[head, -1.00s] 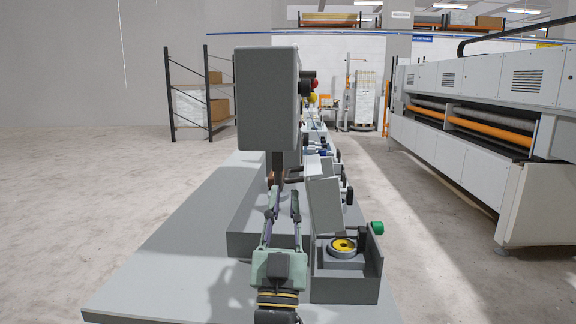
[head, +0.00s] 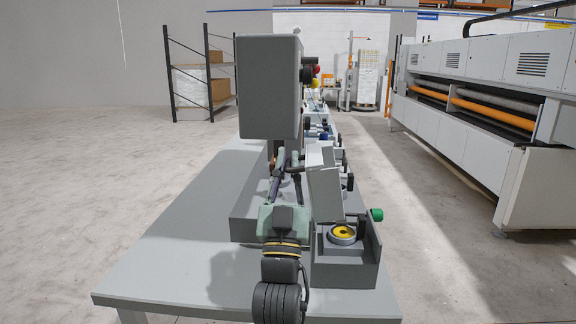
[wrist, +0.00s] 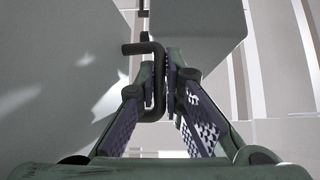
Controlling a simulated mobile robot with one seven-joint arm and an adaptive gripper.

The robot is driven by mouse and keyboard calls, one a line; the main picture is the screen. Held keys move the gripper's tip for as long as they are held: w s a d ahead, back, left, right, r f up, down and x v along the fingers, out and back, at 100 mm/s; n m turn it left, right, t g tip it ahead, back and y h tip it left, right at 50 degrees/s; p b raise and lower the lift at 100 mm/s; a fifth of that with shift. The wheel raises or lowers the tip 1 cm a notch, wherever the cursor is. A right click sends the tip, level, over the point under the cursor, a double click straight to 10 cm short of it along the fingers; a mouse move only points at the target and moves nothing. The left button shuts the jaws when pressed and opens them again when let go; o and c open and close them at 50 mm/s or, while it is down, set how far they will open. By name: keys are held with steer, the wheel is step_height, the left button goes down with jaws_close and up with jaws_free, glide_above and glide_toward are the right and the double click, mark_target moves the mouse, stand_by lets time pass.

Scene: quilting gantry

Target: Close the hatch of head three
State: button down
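The nearest machine head is a large dark-grey box (head: 268,87) over a grey bed (head: 245,215). A light-grey tilted panel (head: 324,193), which looks like its open hatch, stands right of my gripper, above a round bobbin part with a yellow centre (head: 342,232). My gripper (head: 288,158) is below the box, left of the panel. In the wrist view my gripper (wrist: 163,68) has its fingers close together on either side of a dark bent handle bar (wrist: 158,85), seemingly pinching it. The handle's ends point toward a grey surface (wrist: 60,70); I cannot tell which panel that is.
A green knob (head: 377,215) sticks out at the right of the open grey housing (head: 345,275). More heads stand in a row behind. The left part of the grey table (head: 170,260) is clear. A long white machine (head: 470,150) stands across the aisle.

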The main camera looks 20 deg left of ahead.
steer(key=shift+d+m+b, duration=0.1)
steer(key=shift+m+b, duration=0.2)
steer(key=shift+b, duration=0.05)
stand_by(0.5)
steer(key=w+d+f+m+g+h+b, duration=0.1)
steer(key=d+m+g+h+b, duration=0.2)
steer(key=m, duration=0.5)
steer(key=w+d+f+m+g+h+b, duration=0.1)
steer(key=d+m+g+h+b, duration=0.2)
steer(key=d+m+h+b, duration=0.2)
steer(key=w+d+m+g+h+b, duration=0.2)
steer(key=d+m+h, duration=0.3)
steer(key=m+h, duration=0.3)
steer(key=shift+d+f+m+g+b, duration=0.2)
steer(key=shift+m+g+b, duration=0.25)
steer(key=shift+m, duration=0.55)
steer(key=shift+d+f+m+g+b, duration=0.2)
steer(key=shift+m+g+b, duration=0.2)
steer(key=shift+m, duration=0.6)
steer(key=shift+w+d+f+m+g+y+p, duration=0.1)
steer(key=shift+d+f+m+g+y+p, duration=0.25)
steer(key=shift+f+m+g, duration=0.35)
steer(key=shift+w+d+f+m+g+y+p, duration=0.1)
steer(key=shift+d+f+m+g+y+p, duration=0.3)
steer(key=shift+f, duration=0.55)
